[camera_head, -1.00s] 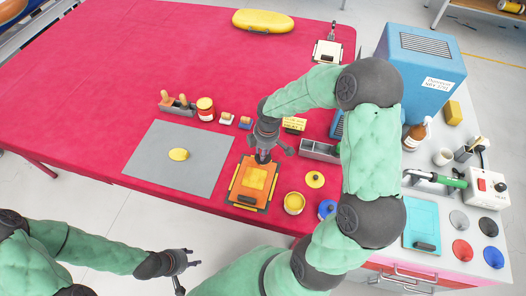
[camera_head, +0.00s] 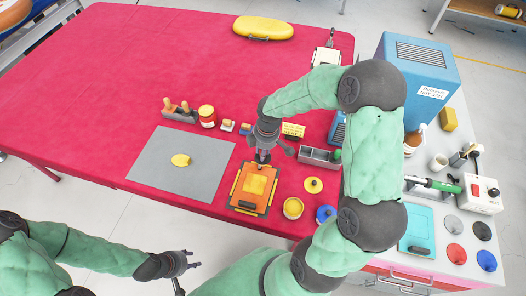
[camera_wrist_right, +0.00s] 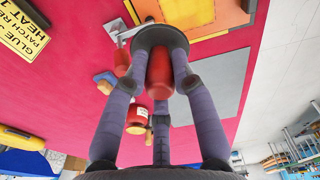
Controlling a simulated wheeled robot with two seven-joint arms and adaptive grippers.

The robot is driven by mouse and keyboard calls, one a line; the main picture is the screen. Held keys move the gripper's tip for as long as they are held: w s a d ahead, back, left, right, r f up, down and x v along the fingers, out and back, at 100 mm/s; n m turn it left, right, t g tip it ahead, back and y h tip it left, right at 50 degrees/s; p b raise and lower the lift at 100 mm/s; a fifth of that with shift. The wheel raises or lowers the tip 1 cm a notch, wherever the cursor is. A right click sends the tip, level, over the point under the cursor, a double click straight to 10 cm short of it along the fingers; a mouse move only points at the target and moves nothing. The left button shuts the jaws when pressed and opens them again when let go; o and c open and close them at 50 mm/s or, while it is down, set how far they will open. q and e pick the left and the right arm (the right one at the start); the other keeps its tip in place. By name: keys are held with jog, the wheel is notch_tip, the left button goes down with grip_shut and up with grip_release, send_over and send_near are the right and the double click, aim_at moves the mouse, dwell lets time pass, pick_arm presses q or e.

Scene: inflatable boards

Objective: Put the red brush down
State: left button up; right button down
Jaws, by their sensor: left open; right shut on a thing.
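The red brush (camera_wrist_right: 159,75) is in my right gripper, which is shut on its red handle in the right wrist view. In the head view my right gripper (camera_head: 263,156) is at the back edge of the orange board (camera_head: 249,204), and the brush is mostly hidden there. I cannot tell whether the brush touches anything. The orange board bears a yellow-orange patch (camera_head: 257,185); its corner also shows in the right wrist view (camera_wrist_right: 200,14). My left gripper (camera_head: 193,266) is open and empty, in front of the table's near edge.
A grey mat (camera_head: 205,180) with a yellow oval piece (camera_head: 181,160) lies left of the board. A red jar (camera_head: 207,117), a tool holder (camera_head: 178,113), a yellow pot (camera_head: 293,208) and a grey tray (camera_head: 318,156) stand nearby. The red table (camera_head: 150,60) is clear at the back left.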

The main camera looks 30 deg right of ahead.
dwell(0.4)
jog(key=s+d+r+m+p, duration=0.2)
jog(key=s+d+r+m, duration=0.25)
jog(key=s+d, duration=0.55)
jog(key=shift+m+h, duration=0.35)
jog(key=shift+h, duration=0.05)
jog(key=shift+w+d+f+b, duration=0.2)
jog(key=shift+w+d+f, duration=1.05)
jog(key=shift+d+f, duration=0.7)
jog(key=shift+w+d+f+b, duration=0.25)
jog(key=shift+w+d+f, duration=1.05)
jog(key=shift+f, duration=1.15)
jog(key=shift+w+d+f+b, duration=0.2)
jog(key=shift+w+d+f, duration=0.95)
jog(key=shift+d+f, duration=0.85)
jog(key=shift+a+f, duration=0.15)
jog(key=shift+a, duration=0.1)
jog(key=shift+f+b, duration=0.35)
jog(key=shift+f, duration=0.15)
